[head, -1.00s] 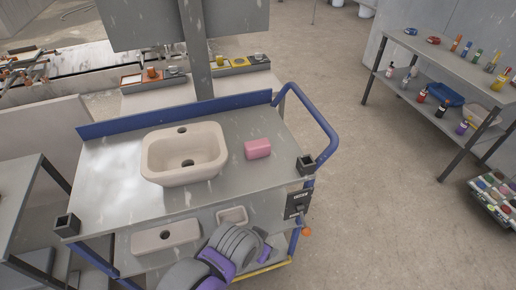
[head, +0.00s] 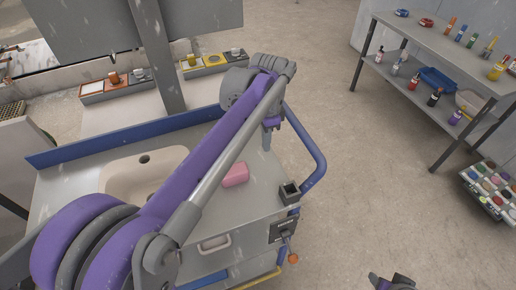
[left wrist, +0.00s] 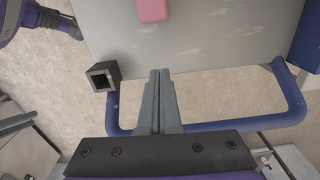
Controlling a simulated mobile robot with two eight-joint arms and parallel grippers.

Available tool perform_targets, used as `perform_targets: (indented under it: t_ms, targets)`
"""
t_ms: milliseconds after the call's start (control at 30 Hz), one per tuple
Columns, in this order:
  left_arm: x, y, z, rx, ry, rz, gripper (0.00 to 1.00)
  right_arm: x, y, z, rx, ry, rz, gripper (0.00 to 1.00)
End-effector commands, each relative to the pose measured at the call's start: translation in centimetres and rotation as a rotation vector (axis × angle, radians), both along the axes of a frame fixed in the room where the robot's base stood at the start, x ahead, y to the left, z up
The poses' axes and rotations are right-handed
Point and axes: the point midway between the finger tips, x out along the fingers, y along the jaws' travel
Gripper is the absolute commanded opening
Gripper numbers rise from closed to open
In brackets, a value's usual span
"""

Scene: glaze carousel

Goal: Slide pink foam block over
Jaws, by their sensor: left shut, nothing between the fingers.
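The pink foam block (head: 235,175) lies on the grey cart top (head: 250,197), right of the sink basin and partly bordered by my left arm. It also shows at the top edge of the left wrist view (left wrist: 153,9), cut off. My left gripper (head: 267,146) points down near the cart's back right corner, beyond the block and apart from it. In the left wrist view its fingers (left wrist: 160,75) are together and empty. Part of what looks like my right gripper (head: 391,282) shows at the bottom edge of the head view; its fingers are unclear.
The sink basin (head: 120,177) is partly hidden behind my left arm. A blue rail handle (head: 316,165) curves around the cart's right end, with a dark square socket (head: 289,192) at the corner. A blue raised edge (head: 85,145) runs along the back. A shelf (head: 440,55) stands far right.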

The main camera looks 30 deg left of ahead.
Motion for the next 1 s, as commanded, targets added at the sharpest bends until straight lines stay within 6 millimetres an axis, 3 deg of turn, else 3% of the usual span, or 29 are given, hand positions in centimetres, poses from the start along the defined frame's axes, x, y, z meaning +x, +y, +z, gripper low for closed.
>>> perform_targets:
  t_ms: [467, 700, 1000]
  targets:
    - [-0.1, 0.0, -9.5, 0.0, -0.001, 0.002, 0.0, -0.3, 0.0, -0.8, 0.0, 0.005, 0.0, 0.5]
    - [-2.4, 2.2, -9.3, 0.0, -0.003, 0.004, 0.0, 0.0, 0.0, 0.1, 0.0, -0.001, 0.0, 0.5]
    - [-3.0, 2.7, -9.4, 0.001, -0.002, 0.003, 0.0, 0.1, 0.0, 0.2, 0.0, -0.001, 0.0, 0.5]
